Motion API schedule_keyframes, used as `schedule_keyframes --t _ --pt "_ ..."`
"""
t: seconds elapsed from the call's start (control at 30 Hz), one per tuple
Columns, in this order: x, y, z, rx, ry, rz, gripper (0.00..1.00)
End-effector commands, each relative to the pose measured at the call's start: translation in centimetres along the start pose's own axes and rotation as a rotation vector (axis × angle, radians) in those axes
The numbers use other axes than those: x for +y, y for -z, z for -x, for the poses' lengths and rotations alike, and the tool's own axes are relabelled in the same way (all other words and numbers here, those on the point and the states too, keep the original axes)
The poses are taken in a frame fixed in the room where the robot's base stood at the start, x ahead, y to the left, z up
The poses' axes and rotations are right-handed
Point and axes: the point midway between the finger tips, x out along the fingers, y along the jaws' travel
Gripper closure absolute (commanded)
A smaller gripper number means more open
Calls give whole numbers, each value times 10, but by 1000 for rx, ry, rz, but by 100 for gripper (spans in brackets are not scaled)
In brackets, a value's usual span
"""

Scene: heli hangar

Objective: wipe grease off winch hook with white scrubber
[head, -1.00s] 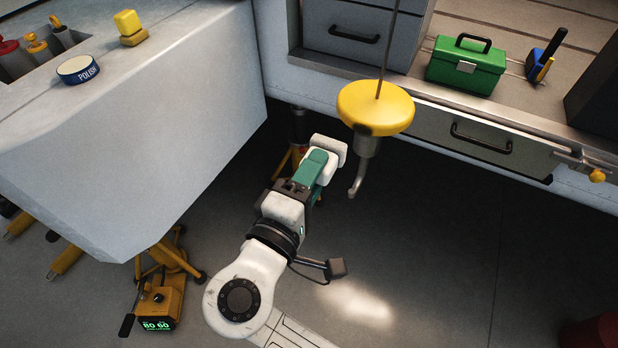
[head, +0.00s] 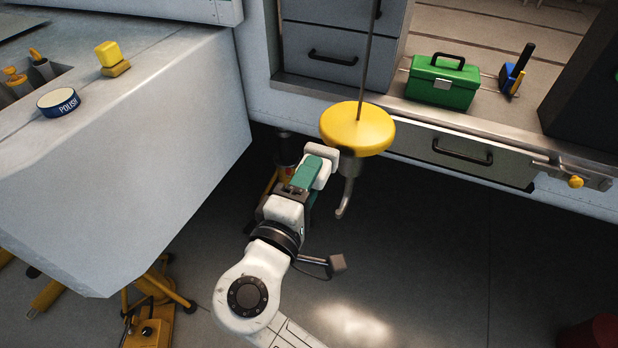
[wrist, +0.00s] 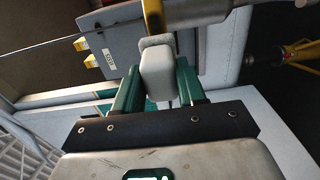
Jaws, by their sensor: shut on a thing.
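The winch hook hangs on a cable, with a round yellow weight (head: 357,128) above a grey hook (head: 345,196). A dark smudge shows on the weight's lower front edge. My gripper (head: 312,172), with green fingers, is shut on the white scrubber (head: 322,155), just left of the hook's shank and below the weight's left edge. In the wrist view the white scrubber (wrist: 157,74) is between the fingers, its far end right by the yellow weight (wrist: 153,18) and grey shank (wrist: 205,12). I cannot tell whether they touch.
At left, a grey counter (head: 130,140) holds a polish tin (head: 58,102) and a yellow block (head: 112,58). Behind the hook are a drawer (head: 462,152) and a shelf with a green toolbox (head: 441,82).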

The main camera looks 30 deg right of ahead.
Motion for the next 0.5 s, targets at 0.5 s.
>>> schedule_keyframes --t 0.5 --pt "0 0 -7 -1 0 0 84"
